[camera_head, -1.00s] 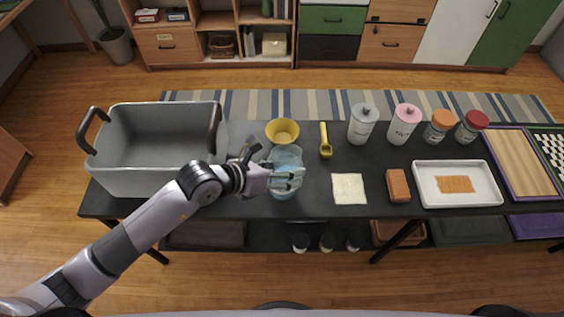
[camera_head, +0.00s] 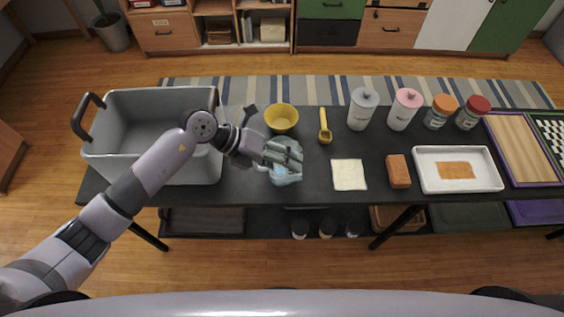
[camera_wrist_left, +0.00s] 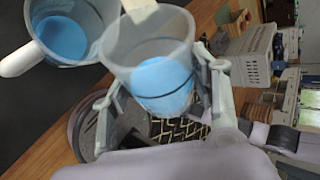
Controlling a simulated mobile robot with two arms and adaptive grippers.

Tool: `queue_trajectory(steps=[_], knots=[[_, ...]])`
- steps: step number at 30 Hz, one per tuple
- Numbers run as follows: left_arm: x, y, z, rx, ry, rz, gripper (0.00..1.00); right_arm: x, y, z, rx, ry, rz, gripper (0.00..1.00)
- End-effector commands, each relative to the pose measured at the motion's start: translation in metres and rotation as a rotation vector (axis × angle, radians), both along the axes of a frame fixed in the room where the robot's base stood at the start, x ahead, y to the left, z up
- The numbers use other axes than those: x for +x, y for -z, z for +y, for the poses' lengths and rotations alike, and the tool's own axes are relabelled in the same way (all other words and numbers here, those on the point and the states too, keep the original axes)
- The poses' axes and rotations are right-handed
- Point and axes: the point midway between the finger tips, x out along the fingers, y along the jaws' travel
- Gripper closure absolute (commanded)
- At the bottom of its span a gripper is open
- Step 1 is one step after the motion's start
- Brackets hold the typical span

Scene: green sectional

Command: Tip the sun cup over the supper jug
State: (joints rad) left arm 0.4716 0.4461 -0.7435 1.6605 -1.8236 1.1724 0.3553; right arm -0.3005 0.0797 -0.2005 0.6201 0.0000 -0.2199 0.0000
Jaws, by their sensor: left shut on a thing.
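My left gripper (camera_head: 284,153) is shut on a clear cup (camera_wrist_left: 130,45), which I take to be the sun cup. In the left wrist view it stands between the fingers with blue liquid inside. A second clear vessel with a white handle (camera_wrist_left: 15,62), likely the supper jug, is beside it at upper left and also holds blue liquid. In the head view the clear vessels (camera_head: 287,178) overlap under the fingers, so I cannot tell them apart there or judge the gap between them. No stream of liquid shows. My right gripper is out of view.
A grey tub (camera_head: 150,95) stands at the left of the black table. A yellow bowl (camera_head: 281,117) and yellow scoop (camera_head: 325,128) lie behind the gripper. A cream cloth (camera_head: 349,175), brown block (camera_head: 398,171) and white tray (camera_head: 430,183) are to the right. Canisters and jars line the back.

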Motion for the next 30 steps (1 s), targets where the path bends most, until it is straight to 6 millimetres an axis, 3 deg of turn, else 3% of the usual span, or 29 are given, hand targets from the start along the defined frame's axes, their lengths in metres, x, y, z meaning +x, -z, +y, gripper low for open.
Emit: queue_trajectory(steps=[11, 18, 30], knots=[[0.014, -0.023, 0.002, -0.062, -0.001, 0.414, 0.76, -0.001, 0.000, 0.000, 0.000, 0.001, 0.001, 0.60], [0.024, -0.030, 0.003, -0.097, 0.001, 0.649, 0.76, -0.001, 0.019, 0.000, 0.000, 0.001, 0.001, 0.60], [0.035, -0.037, 0.005, -0.130, 0.000, 0.871, 0.76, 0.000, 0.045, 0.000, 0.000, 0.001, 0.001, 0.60]])
